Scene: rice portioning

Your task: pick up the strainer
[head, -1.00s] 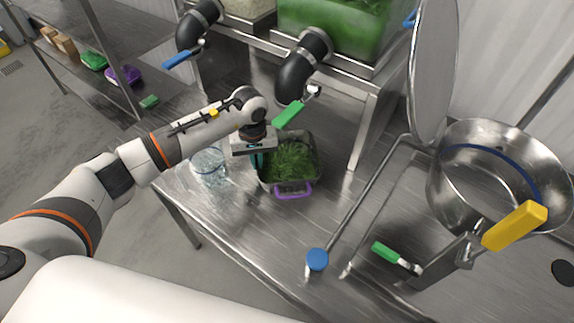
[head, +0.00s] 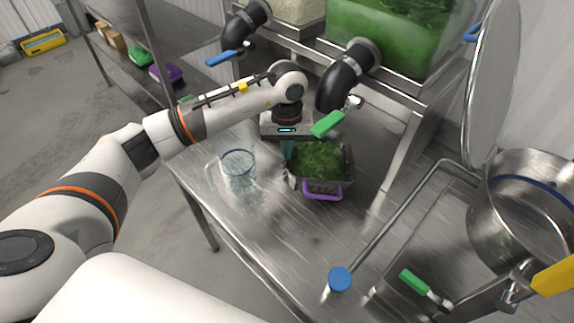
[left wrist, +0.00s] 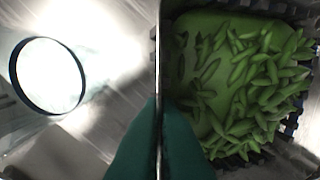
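The strainer (head: 349,172) is a dark square basket with a purple handle (head: 322,190) at its front. It holds green bean-like pieces and is at the back of the steel table. My left gripper (head: 287,160) points down at its left side. In the left wrist view the teal fingers (left wrist: 159,120) are together on the strainer's thin wall, with the green pieces to the right of it. The strainer's underside is hidden, so I cannot tell whether it touches the table. My right gripper is not in view.
A clear jug (head: 238,170) stands just left of the strainer. A black pipe outlet with a green lever (head: 328,123) hangs close above it. A sink with a blue-topped tap (head: 340,279) and a large steel pot (head: 520,215) are at right. The front of the table (head: 270,225) is clear.

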